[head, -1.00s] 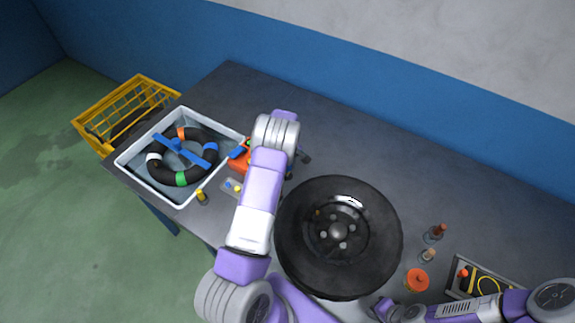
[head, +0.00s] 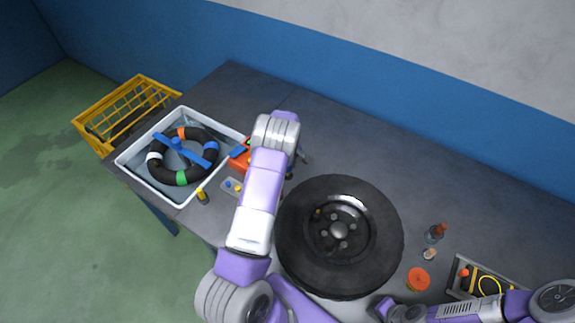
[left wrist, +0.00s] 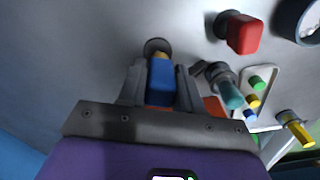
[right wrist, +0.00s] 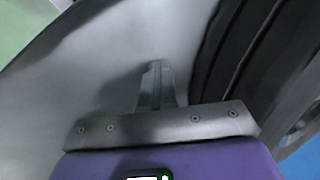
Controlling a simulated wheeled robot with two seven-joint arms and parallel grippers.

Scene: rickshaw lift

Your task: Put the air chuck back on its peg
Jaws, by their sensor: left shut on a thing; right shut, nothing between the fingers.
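In the left wrist view my left gripper (left wrist: 158,82) is shut on a blue piece, the air chuck by its look (left wrist: 161,78), with a yellowish end and an orange-red part near the palm. Its far end lies over or against a round dark disc (left wrist: 156,45); I cannot tell whether this is the peg or whether the chuck is seated. In the head view my left arm hides this gripper and most of what is around it. My right gripper (right wrist: 157,68) is shut and empty, beside the black tyre (right wrist: 222,70); it shows low in the head view (head: 385,307).
The tyre with its rim (head: 340,290) lies mid-bench. A white tub (head: 128,165) holds a banded ring. A red block (left wrist: 243,34), a teal-tipped piece (left wrist: 230,94) and a yellow tool (left wrist: 298,132) stand near my left gripper. An orange-lidded pot (head: 418,279) stands right.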

